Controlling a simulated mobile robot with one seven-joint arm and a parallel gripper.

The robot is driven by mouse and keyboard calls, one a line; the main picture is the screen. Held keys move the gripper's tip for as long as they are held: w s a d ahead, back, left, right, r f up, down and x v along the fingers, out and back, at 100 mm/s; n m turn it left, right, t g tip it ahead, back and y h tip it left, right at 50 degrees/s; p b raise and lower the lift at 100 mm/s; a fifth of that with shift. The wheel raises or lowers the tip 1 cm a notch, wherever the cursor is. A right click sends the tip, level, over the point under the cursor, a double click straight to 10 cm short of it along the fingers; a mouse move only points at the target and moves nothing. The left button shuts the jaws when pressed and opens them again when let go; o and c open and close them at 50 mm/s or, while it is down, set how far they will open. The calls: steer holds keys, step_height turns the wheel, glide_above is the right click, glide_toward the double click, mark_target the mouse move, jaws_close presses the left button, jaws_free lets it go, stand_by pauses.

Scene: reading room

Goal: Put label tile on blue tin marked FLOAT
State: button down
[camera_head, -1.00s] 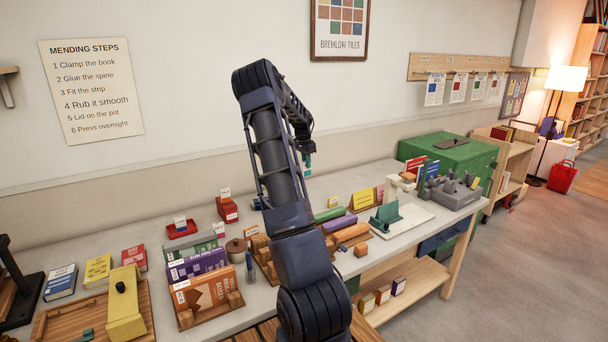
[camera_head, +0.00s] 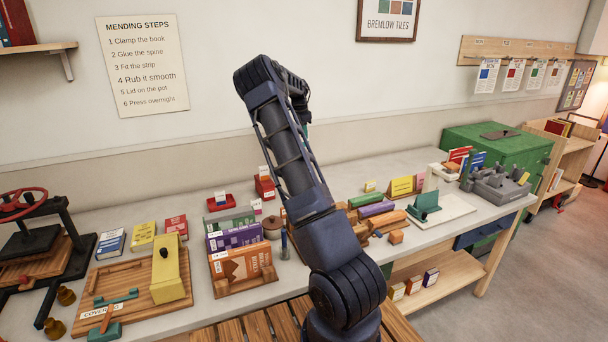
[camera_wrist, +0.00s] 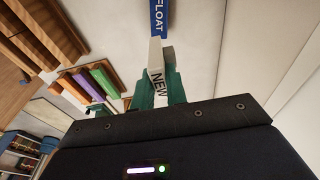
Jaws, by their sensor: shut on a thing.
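In the wrist view, my gripper (camera_wrist: 155,88) has green fingers shut on a pale label tile (camera_wrist: 156,65) that reads NEW. Beyond the tile, at the top edge, is the blue tin's face (camera_wrist: 158,16) with the white word FLOAT, partly cut off. The tile's far end lies close to the blue face in the picture; I cannot tell whether they touch. In the head view my arm hides the gripper, the tile and the blue tin.
Two red containers with white tags, one low (camera_head: 221,202) and one taller (camera_head: 265,188), stand near the wall. Upright books (camera_head: 240,267), a brown pot (camera_head: 272,228), coloured rolls (camera_head: 376,209) and a green stand (camera_head: 424,207) crowd the bench. A wooden board (camera_head: 112,300) lies left.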

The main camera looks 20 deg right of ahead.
step_height(320, 180, down, 18)
stand_by(0.6)
steer(key=shift+f, duration=0.15)
steer(key=c, duration=1.4)
jaws_free()
